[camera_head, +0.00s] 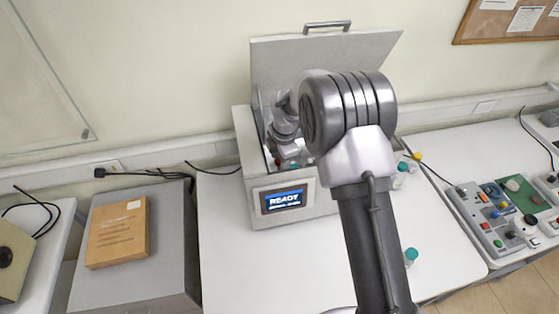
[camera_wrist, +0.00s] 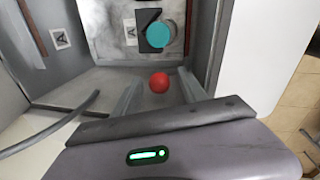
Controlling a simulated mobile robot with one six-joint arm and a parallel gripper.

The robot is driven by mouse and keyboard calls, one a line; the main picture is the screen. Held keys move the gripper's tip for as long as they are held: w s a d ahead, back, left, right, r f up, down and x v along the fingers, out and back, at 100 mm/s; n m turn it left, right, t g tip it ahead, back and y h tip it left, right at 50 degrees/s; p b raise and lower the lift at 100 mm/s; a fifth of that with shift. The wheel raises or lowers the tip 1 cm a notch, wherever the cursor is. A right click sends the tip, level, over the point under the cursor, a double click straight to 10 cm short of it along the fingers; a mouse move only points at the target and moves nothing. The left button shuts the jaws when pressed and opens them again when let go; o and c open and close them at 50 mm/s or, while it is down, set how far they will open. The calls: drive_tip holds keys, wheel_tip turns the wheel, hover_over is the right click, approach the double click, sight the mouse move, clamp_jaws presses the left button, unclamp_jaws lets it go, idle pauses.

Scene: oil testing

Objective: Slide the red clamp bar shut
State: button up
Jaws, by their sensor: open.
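The machine (camera_head: 290,208) has its lid (camera_head: 320,62) raised, and my arm reaches into its open chamber. In the wrist view a round red knob (camera_wrist: 159,82), apparently the end of the red clamp bar, is inside the chamber. The rest of the bar cannot be made out. My gripper (camera_wrist: 159,92) is open, with one finger on each side of the knob; whether either finger touches it is unclear. A teal-capped vial (camera_wrist: 158,34) sits beyond the knob, against a dark notched block (camera_wrist: 145,22).
Chamber walls stand close around my gripper. The machine's screen (camera_head: 284,200) reads READY. Small teal-capped vials (camera_head: 411,255) stand on the white table (camera_head: 240,270) at right. A control panel (camera_head: 500,215) is farther right, and a brown box (camera_head: 118,230) lies at left.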

drive_tip(key=shift+w+a+f, duration=0.1)
drive_tip(key=shift+w+f, duration=0.1)
drive_tip(key=shift+f, duration=0.4)
drive_tip(key=shift+c, duration=0.2)
clamp_jaws()
idle(0.9)
